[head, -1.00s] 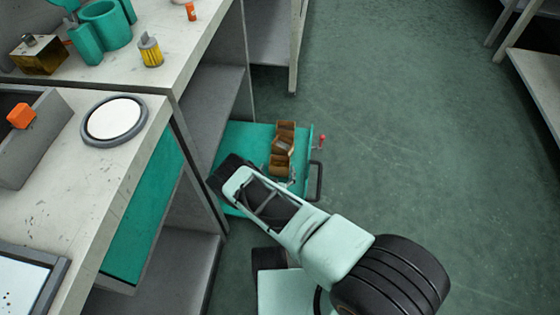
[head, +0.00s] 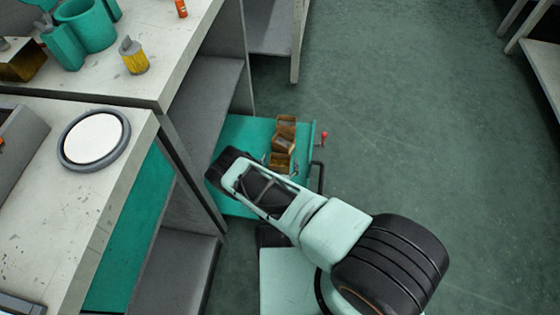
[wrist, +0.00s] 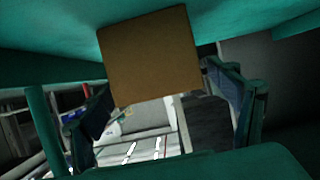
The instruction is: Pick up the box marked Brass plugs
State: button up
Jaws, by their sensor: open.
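Several small brown boxes (head: 283,142) stand in a row on a low teal surface (head: 240,130) in the head view. No marking is readable, so I cannot tell which is the Brass plugs box. In the wrist view, a plain brown square face (wrist: 150,55) shows close up, tilted slightly. My gripper (wrist: 165,108) is open, with its dark fingers at either side; I see nothing gripped.
A red-knobbed handle (head: 323,137) stands at the right edge of the teal surface. Grey shelving (head: 205,110) is close on the left. A workbench (head: 110,175) carries a round white-topped disc (head: 95,140). The green floor (head: 420,120) to the right is open.

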jog(key=c, duration=1.4)
